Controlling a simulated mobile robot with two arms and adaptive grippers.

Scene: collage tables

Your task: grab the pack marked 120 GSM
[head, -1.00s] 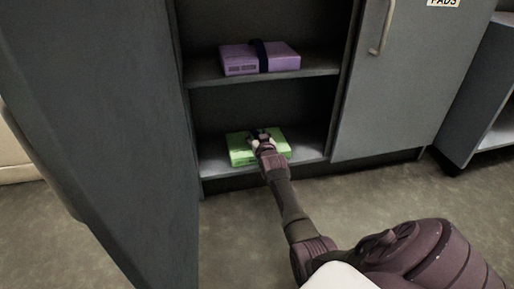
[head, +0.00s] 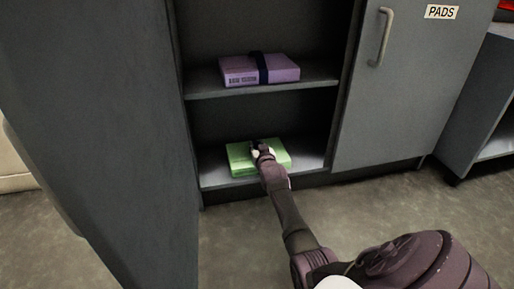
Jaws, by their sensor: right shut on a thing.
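A green pack (head: 240,159) lies flat on the lower shelf of the open grey cabinet. My right gripper (head: 258,147) reaches in from the front and is shut on the green pack, at its top middle. The gripper and wrist cover part of the pack. A purple pack (head: 240,71) with a dark band around it lies on the shelf above. It has print on its front side, too small to read. I cannot read a 120 GSM mark on either pack. My left gripper is not in view.
The upper shelf (head: 205,87) is just above the green pack. An open cabinet door (head: 110,120) stands on the left. A shut door (head: 405,105) marked PADS, with a handle (head: 382,38), is on the right. The floor in front is clear.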

